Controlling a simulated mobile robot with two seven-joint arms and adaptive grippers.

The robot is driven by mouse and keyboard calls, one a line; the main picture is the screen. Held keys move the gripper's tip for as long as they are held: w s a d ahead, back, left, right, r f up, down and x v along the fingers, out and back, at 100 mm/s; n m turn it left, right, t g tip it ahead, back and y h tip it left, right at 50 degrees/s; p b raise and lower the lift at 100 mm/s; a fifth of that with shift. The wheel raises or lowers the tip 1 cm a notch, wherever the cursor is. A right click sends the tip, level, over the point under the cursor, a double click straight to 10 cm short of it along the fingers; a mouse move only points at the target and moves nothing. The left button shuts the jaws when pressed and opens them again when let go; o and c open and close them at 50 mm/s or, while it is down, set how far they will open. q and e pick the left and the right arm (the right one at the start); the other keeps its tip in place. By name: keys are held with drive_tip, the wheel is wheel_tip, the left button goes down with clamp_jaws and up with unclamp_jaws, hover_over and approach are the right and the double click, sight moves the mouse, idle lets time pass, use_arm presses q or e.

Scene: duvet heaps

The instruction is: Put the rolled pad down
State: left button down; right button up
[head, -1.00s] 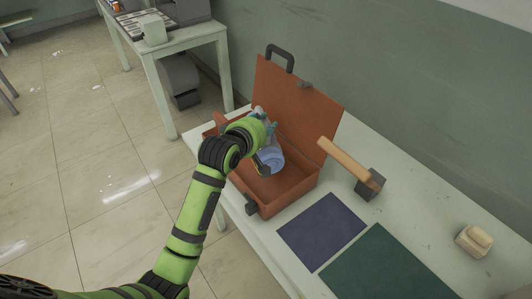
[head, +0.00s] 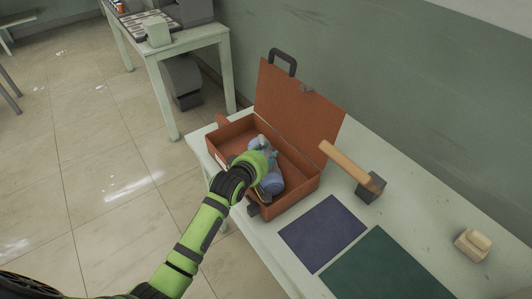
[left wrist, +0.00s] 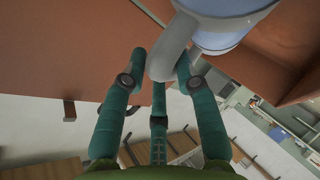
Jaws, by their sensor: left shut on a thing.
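The rolled pad (head: 272,183) is a blue roll with a pale band and a grey loop handle. It hangs in or just over the open orange-brown case (head: 297,201); I cannot tell if it touches the bottom. My left gripper (head: 264,152) is above it, partly hiding it. In the left wrist view, the teal fingers (left wrist: 162,72) are shut on the grey loop of the roll (left wrist: 218,38). My right gripper is not in view.
The case lid (head: 300,100) stands open at the back. A mallet (head: 347,164) lies to the right. A dark blue mat (head: 322,232), a green mat (head: 385,266) and a wooden block (head: 473,243) are on the pale table (head: 420,225). A second table (head: 190,40) stands behind left.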

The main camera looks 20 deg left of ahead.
use_arm(q)
drive_tip(key=c, duration=0.9)
unclamp_jaws()
drive_tip(key=shift+f, duration=0.15)
drive_tip(key=shift+c, duration=0.2)
drive_tip(key=v, duration=1.2)
drive_tip(key=shift+b, duration=0.45)
